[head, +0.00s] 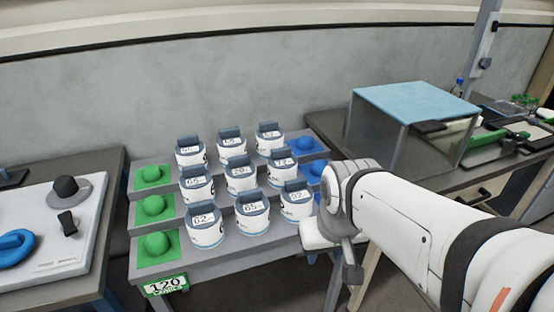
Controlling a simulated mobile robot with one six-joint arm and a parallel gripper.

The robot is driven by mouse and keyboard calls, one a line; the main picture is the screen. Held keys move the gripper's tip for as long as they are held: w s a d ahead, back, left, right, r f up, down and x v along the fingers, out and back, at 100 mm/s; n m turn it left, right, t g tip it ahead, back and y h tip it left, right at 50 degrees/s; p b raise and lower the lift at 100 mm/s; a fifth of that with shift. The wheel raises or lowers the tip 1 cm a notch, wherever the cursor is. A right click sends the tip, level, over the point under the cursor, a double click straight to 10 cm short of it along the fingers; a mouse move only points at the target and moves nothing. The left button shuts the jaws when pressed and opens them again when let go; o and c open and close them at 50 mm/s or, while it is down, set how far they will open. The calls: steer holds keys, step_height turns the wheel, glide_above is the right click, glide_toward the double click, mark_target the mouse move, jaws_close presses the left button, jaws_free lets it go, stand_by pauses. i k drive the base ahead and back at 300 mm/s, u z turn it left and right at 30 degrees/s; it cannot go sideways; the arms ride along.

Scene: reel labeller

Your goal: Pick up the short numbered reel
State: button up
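Several white reels with grey-blue tops and number labels stand upright on a stepped grey rack (240,263). They fill three tiers. In the front tier are a left reel (205,232), a middle reel (252,222) and a right reel (296,211). The label digits are small, and I cannot tell for sure which reel is the short one. My white arm reaches in from the right, and its end is at the right side of the rack, beside the front-right reel. The gripper fingers are not clearly visible, and no reel is seen held.
Green pads with green domes (157,243) line the rack's left side, and blue ones (306,143) its right. A "120" sign (166,285) is at front left. A blue-topped box machine (415,103) stands behind my arm. A left table (112,175) holds a white panel.

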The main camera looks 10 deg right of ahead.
mark_target(297, 196)
steer(key=u, duration=0.05)
steer(key=i, duration=0.75)
steer(key=z, duration=0.1)
steer(key=k, duration=0.3)
